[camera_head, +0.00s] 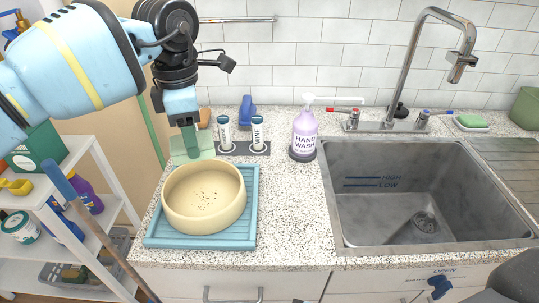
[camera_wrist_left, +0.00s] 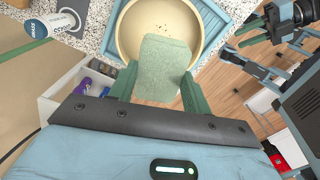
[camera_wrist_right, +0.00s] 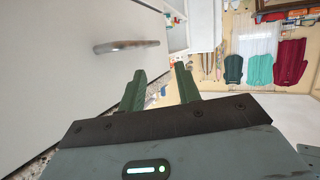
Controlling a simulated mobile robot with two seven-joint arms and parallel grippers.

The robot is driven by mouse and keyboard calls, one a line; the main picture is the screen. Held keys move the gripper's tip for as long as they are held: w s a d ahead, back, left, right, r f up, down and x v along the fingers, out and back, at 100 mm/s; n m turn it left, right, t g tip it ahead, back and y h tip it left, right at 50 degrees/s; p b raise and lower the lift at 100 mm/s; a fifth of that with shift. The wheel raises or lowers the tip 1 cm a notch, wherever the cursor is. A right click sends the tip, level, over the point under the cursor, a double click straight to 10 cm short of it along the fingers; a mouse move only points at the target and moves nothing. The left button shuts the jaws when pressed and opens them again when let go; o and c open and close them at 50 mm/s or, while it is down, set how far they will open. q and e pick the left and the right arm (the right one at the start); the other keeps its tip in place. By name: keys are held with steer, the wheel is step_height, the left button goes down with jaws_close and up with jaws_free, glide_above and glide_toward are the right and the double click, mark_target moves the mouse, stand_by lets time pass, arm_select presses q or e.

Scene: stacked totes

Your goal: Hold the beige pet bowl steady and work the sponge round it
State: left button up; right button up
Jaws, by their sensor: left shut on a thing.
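The beige pet bowl (camera_head: 176,212) stands upright on a blue ridged mat (camera_head: 245,236), left of the sink. Dark specks show on its inner floor. My left gripper (camera_head: 190,150) is shut on a pale green sponge (camera_head: 207,147), just behind the bowl's far rim. In the left wrist view the sponge (camera_wrist_left: 160,62) sits between the fingers and covers part of the bowl (camera_wrist_left: 190,20). I cannot tell whether sponge and bowl touch. My right gripper (camera_wrist_right: 160,78) is open and empty, by a white panel with a handle (camera_wrist_right: 125,46), away from the bowl.
The sink (camera_head: 385,195) with its tap (camera_head: 410,65) is to the right. A lilac hand wash bottle (camera_head: 305,135) and two small labelled containers (camera_head: 257,132) stand behind the bowl. A white shelf (camera_head: 105,165) is at the left. Speckled counter (camera_head: 295,210) is clear between mat and sink.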

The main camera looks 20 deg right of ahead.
steer(key=w+a+r+n+g+y, duration=0.1)
steer(key=w+r+n+y, duration=0.15)
steer(key=r, duration=0.55)
steer(key=w+a+r+n+y, duration=0.1)
steer(key=w+r+n+y, duration=0.15)
steer(key=r, duration=0.55)
steer(key=w+a+r+n+g+y, duration=0.1)
steer(key=a+r+y, duration=0.15)
steer(key=r, duration=0.55)
steer(key=m+h, duration=0.6)
steer(key=h, duration=0.2)
glide_toward(225, 163)
steer(key=s+d, duration=0.1)
steer(key=d, duration=0.1)
steer(key=shift+s+a+r+t+y, duration=0.15)
steer(key=shift+r+t+y, duration=0.15)
steer(key=shift+t, duration=0.1)
steer(key=shift+a, duration=0.1)
steer(key=x, duration=1.1)
steer(key=shift+w+a+f, duration=0.2)
steer(key=shift+w+a, duration=0.05)
steer(key=shift+a, duration=0.05)
jaws_close()
